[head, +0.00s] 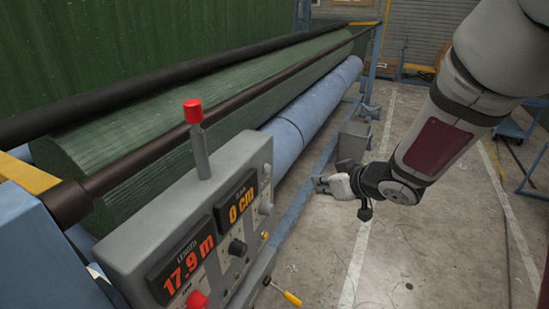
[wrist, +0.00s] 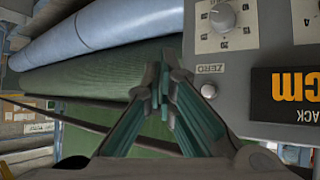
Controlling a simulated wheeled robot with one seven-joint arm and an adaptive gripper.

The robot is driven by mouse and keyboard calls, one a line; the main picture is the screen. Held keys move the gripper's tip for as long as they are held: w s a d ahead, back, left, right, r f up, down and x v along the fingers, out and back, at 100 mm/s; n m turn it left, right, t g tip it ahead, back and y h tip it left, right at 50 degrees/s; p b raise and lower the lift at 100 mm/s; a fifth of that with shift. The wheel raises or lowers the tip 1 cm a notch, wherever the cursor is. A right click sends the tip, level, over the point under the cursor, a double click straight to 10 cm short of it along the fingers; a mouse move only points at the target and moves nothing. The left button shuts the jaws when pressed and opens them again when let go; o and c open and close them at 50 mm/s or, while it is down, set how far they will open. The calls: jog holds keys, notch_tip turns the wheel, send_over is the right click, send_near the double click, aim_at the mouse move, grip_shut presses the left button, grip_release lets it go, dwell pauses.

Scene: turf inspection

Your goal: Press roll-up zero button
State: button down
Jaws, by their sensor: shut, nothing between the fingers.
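The grey control panel (head: 130,252) stands in the lower left of the head view and fills the upper right of the wrist view, where its display digits appear upside down. In the wrist view, a small round button (wrist: 208,91) sits beside a label reading ZERO (wrist: 209,69). My gripper (head: 322,184) is shut and empty, to the right of the panel in the head view. In the wrist view its fingertips (wrist: 160,85) are left of the button in the picture; I cannot tell the gap in depth. The button is not clear in the head view.
The panel has a length display (head: 183,268) reading 17.9 m, a 0 cm display (head: 238,203), a red-topped post (head: 193,111) and a dial knob (wrist: 222,17). Behind it run a green turf roll (head: 140,135) and blue roller (head: 310,108).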

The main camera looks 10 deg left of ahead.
aim_at(269, 169)
jog(key=shift+s+a+f, duration=0.25)
jog(key=shift+a, duration=0.35)
jog(key=w+a+b, duration=0.1)
jog(key=w+a, duration=0.2)
jog(key=a, duration=0.5)
jog(key=shift+b, duration=0.3)
jog(key=shift+a, duration=0.2)
dwell(1.0)
jog(key=shift+w+a, duration=0.15)
jog(key=shift+a, duration=0.15)
jog(key=shift+w+a, duration=0.15)
jog(key=shift+a, duration=0.35)
dwell(0.8)
dwell(0.3)
jog(key=shift+s+d+r, duration=0.1)
jog(key=shift+s+d, duration=0.2)
jog(key=shift+d, duration=0.55)
